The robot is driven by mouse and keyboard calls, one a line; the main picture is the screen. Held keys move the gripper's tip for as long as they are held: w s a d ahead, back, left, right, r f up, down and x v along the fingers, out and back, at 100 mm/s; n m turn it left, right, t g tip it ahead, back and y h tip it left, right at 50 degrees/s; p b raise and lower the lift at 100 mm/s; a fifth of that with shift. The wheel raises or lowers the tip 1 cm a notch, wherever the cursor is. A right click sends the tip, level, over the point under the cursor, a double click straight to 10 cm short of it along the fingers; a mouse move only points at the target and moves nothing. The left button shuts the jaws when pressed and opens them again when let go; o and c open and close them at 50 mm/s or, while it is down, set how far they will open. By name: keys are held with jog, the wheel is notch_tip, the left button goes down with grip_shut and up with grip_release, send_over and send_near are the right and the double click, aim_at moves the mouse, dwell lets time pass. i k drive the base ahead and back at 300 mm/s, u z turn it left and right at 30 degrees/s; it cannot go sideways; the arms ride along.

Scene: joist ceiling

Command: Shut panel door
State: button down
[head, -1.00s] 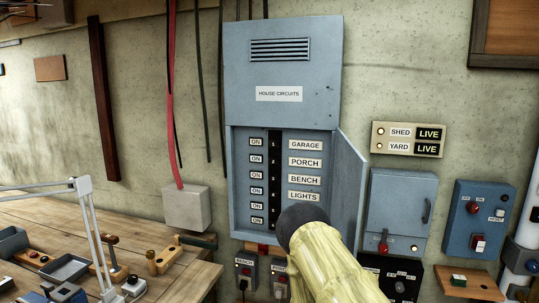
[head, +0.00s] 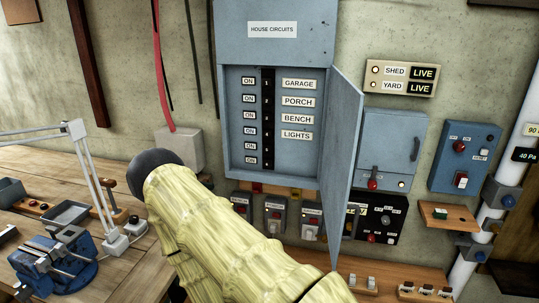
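The blue-grey panel door (head: 345,150) stands open in the head view. It is hinged at the right side of the house circuits panel (head: 225,120) and juts out toward me, seen nearly edge-on. The open panel shows a column of ON switches (head: 249,114) and labels for garage, porch, bench and lights. My pale yellow arm, with a dark rounded part at its upper left, crosses the lower middle, left of the door's lower end. My gripper is not in view, so its state and distance from the door are hidden.
A wooden workbench (head: 50,180) with a lamp (head: 90,170) and a blue vise (head: 62,262) is at the left. Right of the door are a blue switch box (head: 395,135), another control box (head: 465,155) and a small wooden shelf (head: 448,215). Small boxes sit below the panel.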

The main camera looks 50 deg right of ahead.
aim_at(345, 102)
jog(key=u, duration=0.45)
jog(key=k, duration=1.75)
jog(key=z, duration=1.5)
jog(key=i, duration=1)
jog(key=u, duration=0.55)
jog(key=k, duration=1.25)
jog(key=i, duration=0.5)
jog(key=z, duration=0.35)
